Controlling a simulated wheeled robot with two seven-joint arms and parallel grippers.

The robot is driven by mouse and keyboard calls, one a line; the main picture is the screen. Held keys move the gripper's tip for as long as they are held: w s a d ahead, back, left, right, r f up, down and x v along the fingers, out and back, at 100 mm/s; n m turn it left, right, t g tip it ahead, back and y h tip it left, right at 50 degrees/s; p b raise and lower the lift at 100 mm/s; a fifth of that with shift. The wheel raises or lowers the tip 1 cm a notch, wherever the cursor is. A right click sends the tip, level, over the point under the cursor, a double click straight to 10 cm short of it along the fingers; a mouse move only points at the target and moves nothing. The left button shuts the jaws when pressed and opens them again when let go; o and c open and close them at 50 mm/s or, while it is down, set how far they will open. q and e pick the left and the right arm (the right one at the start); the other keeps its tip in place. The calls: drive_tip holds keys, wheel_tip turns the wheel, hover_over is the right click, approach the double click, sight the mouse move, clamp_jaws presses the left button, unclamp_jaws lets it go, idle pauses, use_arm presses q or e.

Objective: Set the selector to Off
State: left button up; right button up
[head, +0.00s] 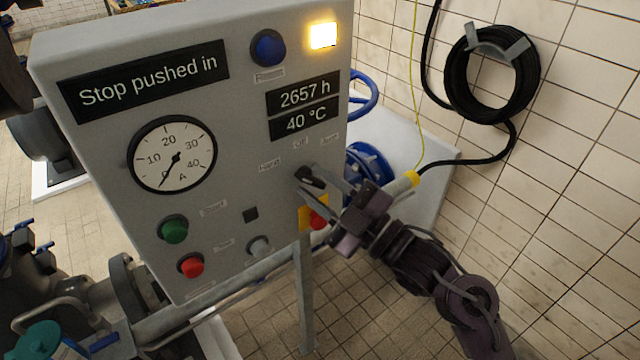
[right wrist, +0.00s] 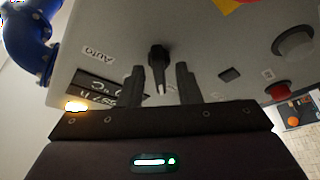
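The selector (head: 312,180) is a small black knob on the right part of the grey panel (head: 235,120), below the Hand, Off (head: 300,143) and Auto (head: 328,140) labels. I cannot tell for sure which label it points at. My right gripper (head: 322,182) is at the knob, coming from the lower right. In the right wrist view the selector (right wrist: 158,56) shows between the two fingertips of the right gripper (right wrist: 160,72), with gaps on both sides. The gripper is open. My left gripper is not in view.
A red stop button (head: 318,220) on a yellow plate sits just below the right gripper. A coiled hose (head: 460,75) hangs on the right wall.

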clamp_jaws()
drive_tip(key=shift+m, duration=0.4)
drive_tip(key=shift+f+m+t, duration=0.1)
drive_tip(key=shift+m+t, duration=0.3)
drive_tip(key=shift+m, duration=0.3)
drive_tip(key=m+t+h, duration=0.1)
drive_tip(key=m, duration=0.2)
drive_tip(key=shift+s, duration=0.1)
drive_tip(key=shift+a+m+t+h+p, duration=0.15)
drive_tip(key=shift+m+t+h, duration=0.3)
drive_tip(key=shift+m, duration=0.75)
drive_tip(key=shift+d+m+t+h+p, duration=0.1)
drive_tip(key=shift+m+t+h, duration=0.35)
drive_tip(key=shift+m, duration=0.75)
drive_tip(key=shift+a+m+t+h+p, duration=0.1)
drive_tip(key=shift+m+t+h+p, duration=0.1)
drive_tip(key=shift+m+t, duration=0.75)
drive_tip(key=shift+m, duration=0.45)
